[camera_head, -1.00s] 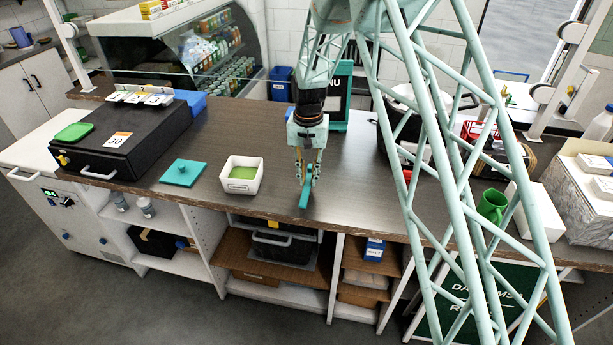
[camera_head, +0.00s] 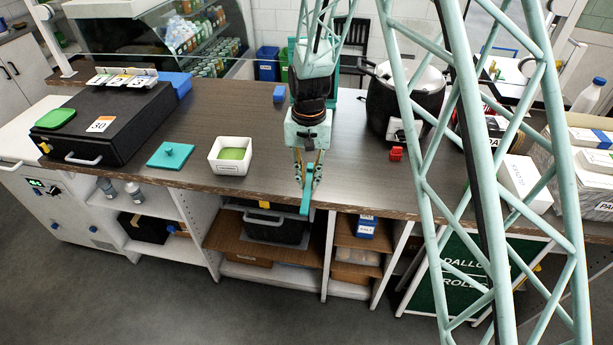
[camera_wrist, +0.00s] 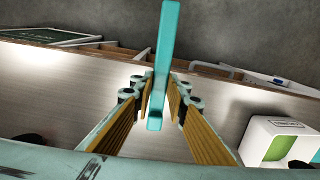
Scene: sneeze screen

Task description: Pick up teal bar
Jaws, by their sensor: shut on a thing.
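The teal bar (camera_head: 307,200) is in my gripper (camera_head: 308,182), near the front edge of the wooden counter (camera_head: 265,122) in the head view. In the wrist view the teal bar (camera_wrist: 162,70) stands between the two yellow-padded fingers of my gripper (camera_wrist: 160,97), which are shut on it. One end of the bar points out past the counter edge. The bar seems to be above the counter, but how high I cannot tell.
A white bin with green inside (camera_head: 230,168) and a teal lidded plate (camera_head: 170,155) are left of my gripper. A black case (camera_head: 107,130) is farther left.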

